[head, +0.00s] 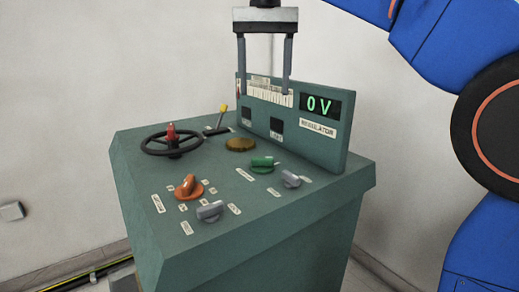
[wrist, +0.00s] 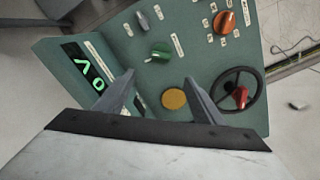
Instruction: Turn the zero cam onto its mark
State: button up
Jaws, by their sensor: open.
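A green console (head: 130,170) carries several controls, and their labels are too small to read, so I cannot tell which one is the zero cam. There is an orange knob (head: 186,187), a green knob (head: 262,164), two grey knobs (head: 209,211) (head: 290,179) and a flat brass disc (head: 240,145). My gripper (head: 264,92) is open and empty above the back of the console, with its fingers pointing down in front of the upright panel. In the wrist view the brass disc (wrist: 174,99) lies between the fingers and the green knob (wrist: 159,52) just beyond them.
A black handwheel (head: 172,143) with a red handle stands at the left. A yellow-tipped lever (head: 220,117) is beside it. The upright panel (head: 350,110) at the back shows "0 V" on its display (head: 320,105). Space above the front controls is clear.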

send_near(262, 163)
jog(key=f, duration=0.3)
jog(key=w+f, duration=0.1)
jog(key=f, duration=0.3)
jog(key=shift+w+f, duration=0.2)
jog(key=shift+f, duration=0.05)
jog(key=shift+c, duration=0.2)
jog(key=c, duration=1)
